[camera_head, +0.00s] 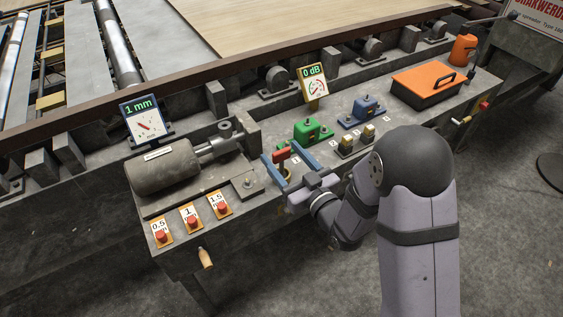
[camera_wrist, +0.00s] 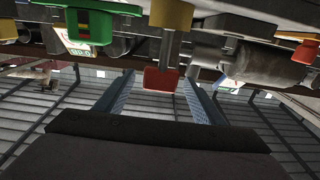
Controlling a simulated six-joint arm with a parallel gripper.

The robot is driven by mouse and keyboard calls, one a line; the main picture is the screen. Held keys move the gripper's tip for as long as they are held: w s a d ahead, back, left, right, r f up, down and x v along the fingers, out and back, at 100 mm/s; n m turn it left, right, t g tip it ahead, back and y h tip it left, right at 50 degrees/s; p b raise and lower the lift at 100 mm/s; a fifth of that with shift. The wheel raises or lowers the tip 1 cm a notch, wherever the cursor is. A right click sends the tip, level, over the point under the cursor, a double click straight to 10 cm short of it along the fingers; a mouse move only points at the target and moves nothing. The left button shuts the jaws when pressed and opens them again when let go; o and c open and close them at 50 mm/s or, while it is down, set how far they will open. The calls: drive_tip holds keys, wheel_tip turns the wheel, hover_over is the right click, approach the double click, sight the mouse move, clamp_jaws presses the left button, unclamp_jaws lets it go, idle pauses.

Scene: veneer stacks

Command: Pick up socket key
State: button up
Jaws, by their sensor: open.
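What I take for the socket key has a red handle (camera_head: 284,155) and stands on the grey bench, at the front edge below the green block. My gripper (camera_head: 280,151) is open, with one blue finger on each side of the red handle. The wrist view shows the fingers (camera_wrist: 158,76) spread, with a gap on both sides of the red part. I see no contact. The lower end of the key is partly hidden by my gripper.
A green block (camera_head: 306,132) and a blue block (camera_head: 364,112) stand just behind. A grey motor cylinder (camera_head: 160,167) is at left, with three red buttons (camera_head: 191,221) in front. Small brass-topped blocks (camera_head: 347,143) are to the right. An orange-lidded box (camera_head: 430,82) lies farther right.

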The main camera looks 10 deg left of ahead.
drive_tip(key=shift+p+x, duration=0.35)
drive_tip(key=shift+x, duration=2.25)
drive_tip(key=c, duration=1.1)
